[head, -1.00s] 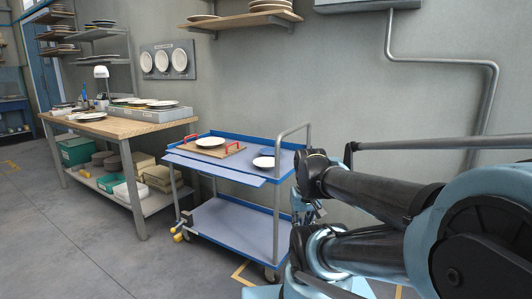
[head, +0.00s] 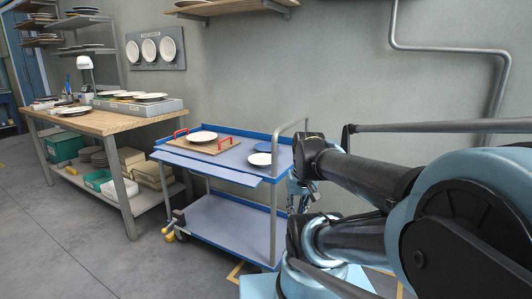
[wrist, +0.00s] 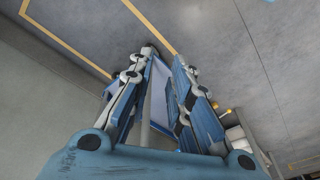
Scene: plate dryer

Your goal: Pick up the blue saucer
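The blue saucer (head: 264,147) appears to be the flat blue disc on the trolley's top shelf, behind a white plate (head: 259,159); its blue is close to that of the trolley, and the plate hides part of its front. My gripper (head: 301,190) hangs beside the trolley's right end, below top-shelf level and partly hidden by my arm. In the wrist view my gripper (wrist: 163,54) has its two fingers apart with nothing held between them. The saucer cannot be made out in the wrist view.
The blue trolley (head: 222,218) has an upright grey handle at its right end. A wooden board (head: 216,148) with red handles carries another white plate (head: 202,136). A workbench (head: 117,122) stands to the left. The floor in front is clear.

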